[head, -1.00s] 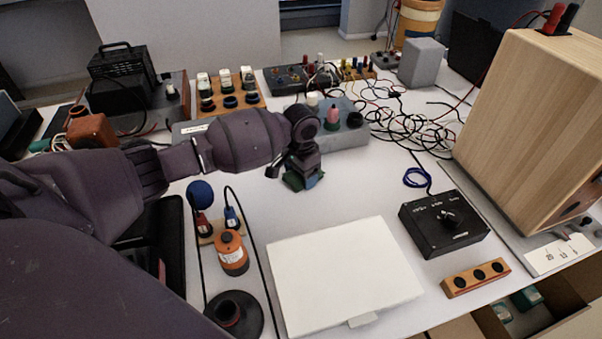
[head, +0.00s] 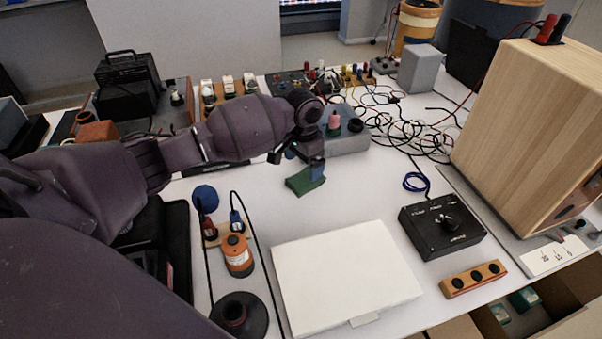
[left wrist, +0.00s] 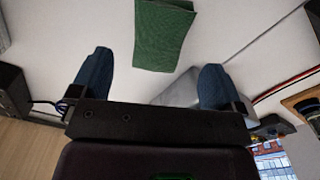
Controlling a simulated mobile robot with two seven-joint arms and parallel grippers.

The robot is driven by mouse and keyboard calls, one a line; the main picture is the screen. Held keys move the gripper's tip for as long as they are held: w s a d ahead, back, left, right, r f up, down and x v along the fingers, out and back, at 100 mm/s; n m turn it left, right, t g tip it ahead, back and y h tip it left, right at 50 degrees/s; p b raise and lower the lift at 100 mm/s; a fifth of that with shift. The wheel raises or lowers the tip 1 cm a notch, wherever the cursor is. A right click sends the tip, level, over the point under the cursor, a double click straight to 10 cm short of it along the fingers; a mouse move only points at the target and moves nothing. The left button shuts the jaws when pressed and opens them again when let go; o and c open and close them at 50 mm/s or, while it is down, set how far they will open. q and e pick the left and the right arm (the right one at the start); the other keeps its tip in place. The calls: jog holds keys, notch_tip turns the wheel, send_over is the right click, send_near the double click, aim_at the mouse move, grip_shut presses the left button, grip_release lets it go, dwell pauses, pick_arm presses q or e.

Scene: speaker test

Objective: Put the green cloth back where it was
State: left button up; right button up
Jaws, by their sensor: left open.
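The green cloth (head: 300,185) lies flat on the white table, left of the middle and behind the white box. It also shows in the left wrist view (left wrist: 163,35), folded into a small rectangle, beyond the fingertips and apart from them. My left gripper (head: 314,168) is just above the cloth in the head view, its blue fingers partly overlapping it there. In the left wrist view the two blue fingers (left wrist: 153,75) are wide apart with nothing between them. My right gripper is in neither view.
A white flat box (head: 345,275) lies in front of the cloth. A black control box (head: 443,225) and a large wooden speaker (head: 535,125) stand to the right. A grey block with knobs (head: 345,140) and tangled cables are behind. Bare table lies right of the cloth.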

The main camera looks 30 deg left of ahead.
aim_at(303, 178)
pick_arm(q)
notch_tip(303, 178, up, 6)
jog(key=shift+p, duration=0.6)
